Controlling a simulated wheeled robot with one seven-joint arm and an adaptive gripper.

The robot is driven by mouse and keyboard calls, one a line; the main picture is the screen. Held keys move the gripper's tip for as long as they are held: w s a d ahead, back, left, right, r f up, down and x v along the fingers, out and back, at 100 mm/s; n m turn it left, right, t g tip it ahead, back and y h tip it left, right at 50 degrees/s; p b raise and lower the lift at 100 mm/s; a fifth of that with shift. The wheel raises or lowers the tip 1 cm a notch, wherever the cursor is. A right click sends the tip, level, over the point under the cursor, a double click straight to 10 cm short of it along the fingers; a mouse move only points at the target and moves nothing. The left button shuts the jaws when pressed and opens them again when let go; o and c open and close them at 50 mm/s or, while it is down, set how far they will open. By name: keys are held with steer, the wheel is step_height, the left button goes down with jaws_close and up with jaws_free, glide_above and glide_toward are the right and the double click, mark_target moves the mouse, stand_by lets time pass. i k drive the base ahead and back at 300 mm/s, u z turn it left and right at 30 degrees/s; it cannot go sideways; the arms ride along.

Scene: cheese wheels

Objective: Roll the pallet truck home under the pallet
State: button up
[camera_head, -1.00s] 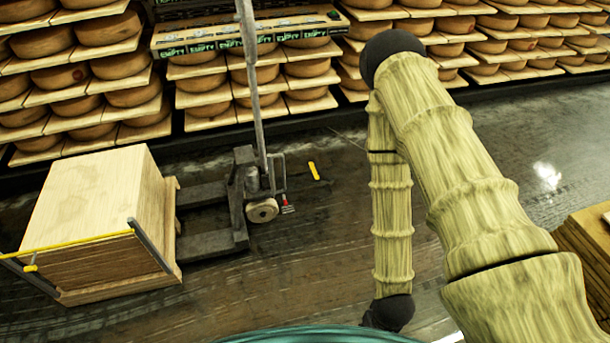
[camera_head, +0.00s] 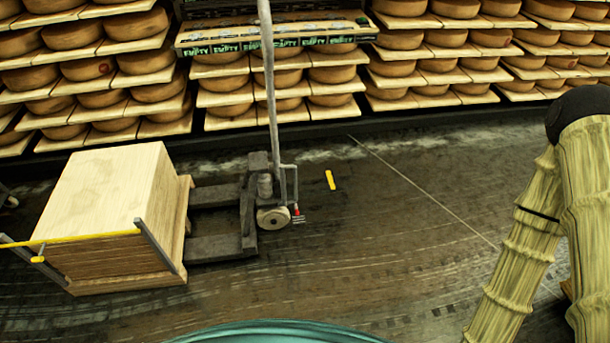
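The grey pallet truck (camera_head: 250,207) stands left of centre, with its tall handle (camera_head: 270,85) upright. Its two forks (camera_head: 212,247) point left toward a large pale wooden box on a wooden base (camera_head: 180,268). The visible fork parts lie outside the base. Their left ends meet its edge in the picture, and I cannot tell how far they reach under it. A red-tipped small part (camera_head: 297,214) shows beside the truck's wheel. My arm crosses the right edge of the view, well apart from the truck. My gripper is not in view.
A yellow bar (camera_head: 75,239) with grey posts crosses the box's near side. A small yellow marker (camera_head: 330,180) lies on the floor right of the truck. Shelves of cheese wheels (camera_head: 145,62) line the back. The dark floor (camera_head: 390,230) between truck and arm is clear.

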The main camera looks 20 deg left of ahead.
mark_target(272, 202)
steer(key=i, duration=0.85)
steer(key=u, duration=1.05)
